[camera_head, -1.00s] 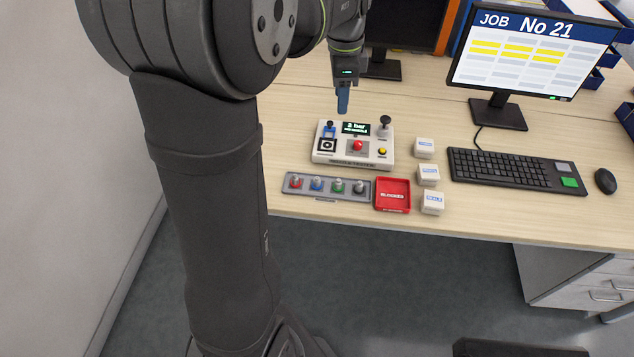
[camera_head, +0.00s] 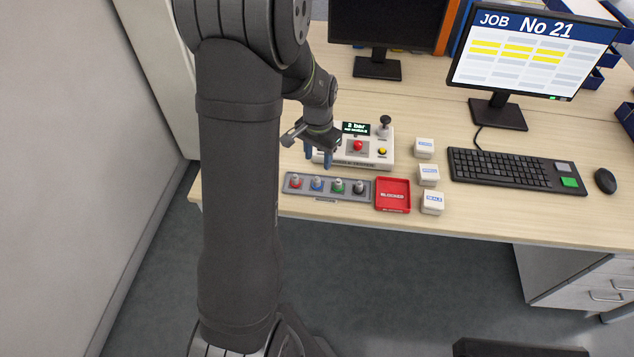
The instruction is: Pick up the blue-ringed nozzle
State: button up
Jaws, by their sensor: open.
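The blue-ringed nozzle (camera_head: 317,184) stands in a grey rack (camera_head: 327,195) near the table's front edge. It is second from the left, between the red-ringed nozzle (camera_head: 295,182) and the green-ringed nozzle (camera_head: 338,186). A dark-ringed nozzle (camera_head: 360,187) stands at the rack's right end. My gripper (camera_head: 319,160) is open and empty, with its blue fingers pointing down. It appears just behind and above the blue-ringed nozzle, apart from it. My gripper hides the left part of the white control box (camera_head: 372,158).
A red tray (camera_head: 393,209) sits right of the rack. White labelled blocks (camera_head: 428,175) stand in a column beside it. A keyboard (camera_head: 515,174), a mouse (camera_head: 605,181) and a lit monitor (camera_head: 530,50) are further right. A black joystick (camera_head: 385,123) rises from the control box.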

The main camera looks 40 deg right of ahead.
aim_at(317, 177)
jog(key=f, duration=0.9)
jog(key=shift+w+f, duration=0.2)
grip_shut()
